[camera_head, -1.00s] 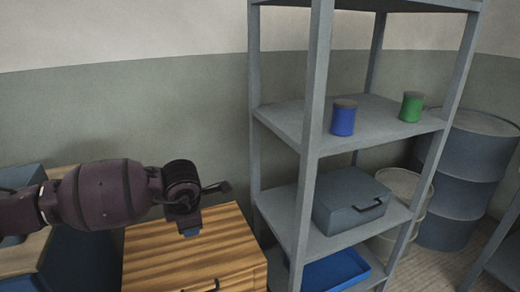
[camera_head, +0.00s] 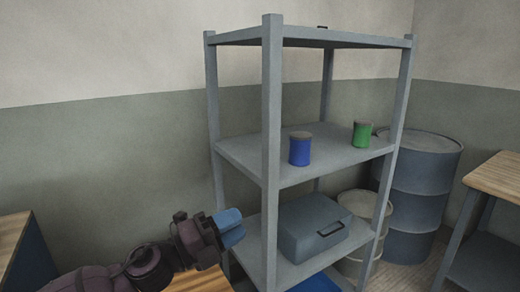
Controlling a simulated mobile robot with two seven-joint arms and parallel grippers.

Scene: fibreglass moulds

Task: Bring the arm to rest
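My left arm comes in from the bottom left. Its dark purple wrist and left gripper (camera_head: 231,228) are in front of the left side of the grey shelf rack. The two blue fingers lie close together, pointing right, with nothing seen between them. My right gripper is not in view.
The grey shelf rack (camera_head: 271,120) holds a blue can (camera_head: 299,151), a green can (camera_head: 362,135), a grey case (camera_head: 312,228) and a low blue tray (camera_head: 318,284). Grey drums (camera_head: 420,180) stand behind right. Wooden tops are at bottom left (camera_head: 12,232) and right (camera_head: 500,175).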

